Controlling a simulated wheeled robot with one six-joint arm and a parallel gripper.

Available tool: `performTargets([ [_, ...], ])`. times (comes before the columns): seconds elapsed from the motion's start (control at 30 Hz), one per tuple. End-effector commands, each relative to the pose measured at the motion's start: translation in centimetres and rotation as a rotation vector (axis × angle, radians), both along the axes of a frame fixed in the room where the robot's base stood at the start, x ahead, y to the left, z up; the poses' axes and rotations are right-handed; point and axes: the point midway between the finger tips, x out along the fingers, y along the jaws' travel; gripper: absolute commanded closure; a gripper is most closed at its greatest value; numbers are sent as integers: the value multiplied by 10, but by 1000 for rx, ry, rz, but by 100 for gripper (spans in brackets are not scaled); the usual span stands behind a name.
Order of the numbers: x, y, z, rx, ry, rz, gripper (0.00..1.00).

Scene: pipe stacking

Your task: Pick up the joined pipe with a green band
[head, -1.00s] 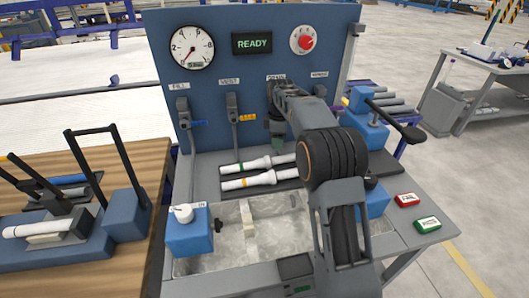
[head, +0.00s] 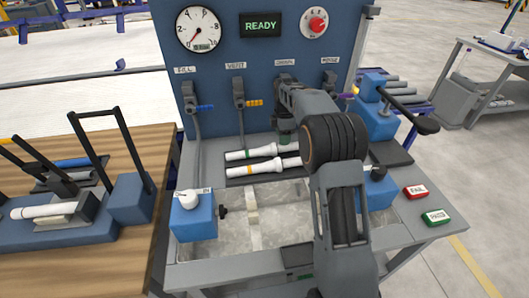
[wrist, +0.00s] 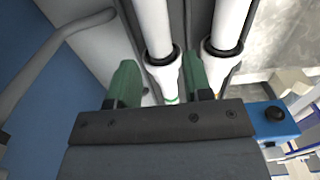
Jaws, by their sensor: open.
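The white joined pipe with a green band (head: 264,150) lies on a dark rack on the bench, in the head view. Its band also shows in the wrist view (wrist: 171,101). My gripper (wrist: 160,82) is open, with green fingers on either side of this pipe in the wrist view. I cannot tell how far the fingertips are above it. In the head view my gripper (head: 285,138) is near the pipe's right part, and my arm hides some of the bench behind it. A similar pipe with an orange band (head: 263,168) lies parallel, closer to the front.
A blue panel (head: 215,70) with gauge, READY display and valve levers stands behind the pipes. A grey basin (head: 235,232) with blue clamp blocks (head: 193,220) is in front. A wooden table (head: 130,165) with a blue fixture stands left. Red and green buttons (head: 415,192) are at right.

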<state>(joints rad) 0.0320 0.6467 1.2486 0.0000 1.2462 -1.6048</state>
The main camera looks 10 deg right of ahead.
Motion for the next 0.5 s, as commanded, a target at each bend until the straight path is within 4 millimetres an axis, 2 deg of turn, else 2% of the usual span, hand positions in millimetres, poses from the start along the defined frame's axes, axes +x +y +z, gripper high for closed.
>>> performTargets([
  [0.1,0,-2,-11,0,1,-3,54],
  [0.27,0,-2,-18,0,2,-4,54],
  [0.5,2,0,-49,0,3,-2,54],
])
